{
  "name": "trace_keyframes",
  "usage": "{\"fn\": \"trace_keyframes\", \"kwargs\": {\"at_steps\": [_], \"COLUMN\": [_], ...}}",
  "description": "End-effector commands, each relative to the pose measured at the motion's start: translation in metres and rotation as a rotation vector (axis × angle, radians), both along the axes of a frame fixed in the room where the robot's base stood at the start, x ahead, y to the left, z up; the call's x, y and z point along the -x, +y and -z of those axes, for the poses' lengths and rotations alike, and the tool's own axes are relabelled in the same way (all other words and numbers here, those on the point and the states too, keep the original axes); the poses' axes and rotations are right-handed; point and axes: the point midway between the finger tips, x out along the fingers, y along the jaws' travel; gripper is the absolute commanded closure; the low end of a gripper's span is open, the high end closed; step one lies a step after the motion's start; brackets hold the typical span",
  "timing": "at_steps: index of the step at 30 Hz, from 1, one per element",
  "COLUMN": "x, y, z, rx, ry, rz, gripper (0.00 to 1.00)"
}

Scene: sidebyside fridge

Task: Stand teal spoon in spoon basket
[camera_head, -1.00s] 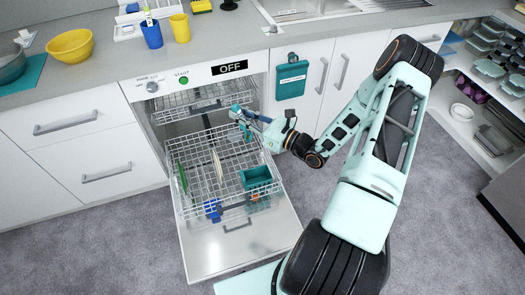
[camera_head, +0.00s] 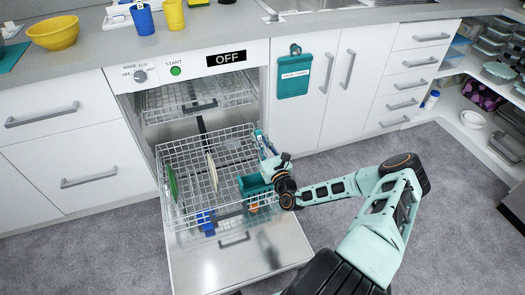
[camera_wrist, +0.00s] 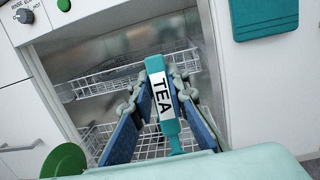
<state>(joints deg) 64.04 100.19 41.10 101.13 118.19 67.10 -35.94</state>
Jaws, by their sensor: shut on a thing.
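The teal spoon (camera_wrist: 163,90) has a white label reading "TEA" and stands between my gripper's fingers in the wrist view. My gripper (camera_wrist: 158,82) is shut on it. In the head view my gripper (camera_head: 262,142) is over the right side of the pulled-out dishwasher rack, close to the teal spoon basket (camera_head: 250,185). The basket sits in the right front part of the rack, partly covered by my wrist. The spoon's lower end and its distance from the basket cannot be told.
A blue item (camera_head: 206,221) is low at the front. The dishwasher door (camera_head: 230,262) lies open. An upper rack (camera_head: 200,93) is pushed in. Cabinets stand on both sides.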

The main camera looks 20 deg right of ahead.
Motion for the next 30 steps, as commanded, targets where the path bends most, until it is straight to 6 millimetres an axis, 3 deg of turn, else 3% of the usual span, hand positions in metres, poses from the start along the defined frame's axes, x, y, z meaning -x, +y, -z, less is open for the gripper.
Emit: {"fn": "trace_keyframes", "kwargs": {"at_steps": [1, 3, 14, 30], "x": [-0.001, -0.003, -0.005, -0.004], "y": [-0.004, -0.009, -0.014, -0.014], "z": [0.014, 0.022, 0.039, 0.080], "rx": [-0.002, -0.001, 0.002, 0.003], "ry": [-0.003, -0.006, -0.009, -0.009], "rz": [0.021, 0.041, 0.068, 0.066], "gripper": [1.00, 1.00, 1.00, 1.00]}}
